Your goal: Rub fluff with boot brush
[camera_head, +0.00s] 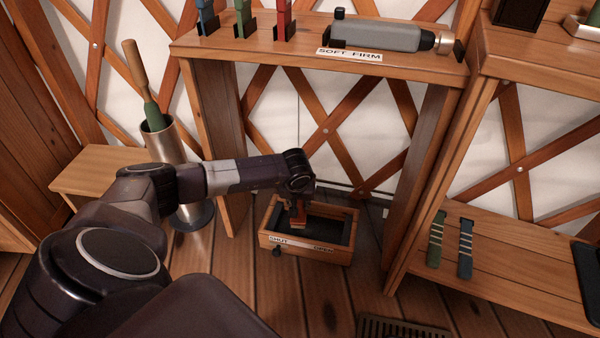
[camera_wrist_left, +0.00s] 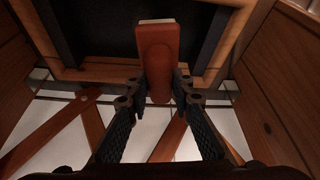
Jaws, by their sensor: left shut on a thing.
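A red-brown boot brush (camera_head: 298,222) with a pale face hangs under my left gripper (camera_head: 297,203), over a small open wooden box (camera_head: 330,258) on the floor. In the left wrist view my left gripper (camera_wrist_left: 158,90) is shut on the boot brush (camera_wrist_left: 160,58), one finger at each side of its handle. The brush end overlaps the dark inside of the box; I cannot tell whether it touches the bottom. No fluff can be made out. The box's front label reads SHUT at its left, with a dark knob (camera_head: 277,251) below. My right gripper is not in view.
A wooden shelf (camera_head: 400,67) above holds a grey cylinder (camera_head: 375,37) and several coloured brushes, behind a SOFT FIRM label. Wooden side panels (camera_head: 213,120) flank the box. A metal stand (camera_head: 163,150) is left; a low shelf with striped items (camera_head: 466,248) is right. A floor grate (camera_head: 400,327) lies in front.

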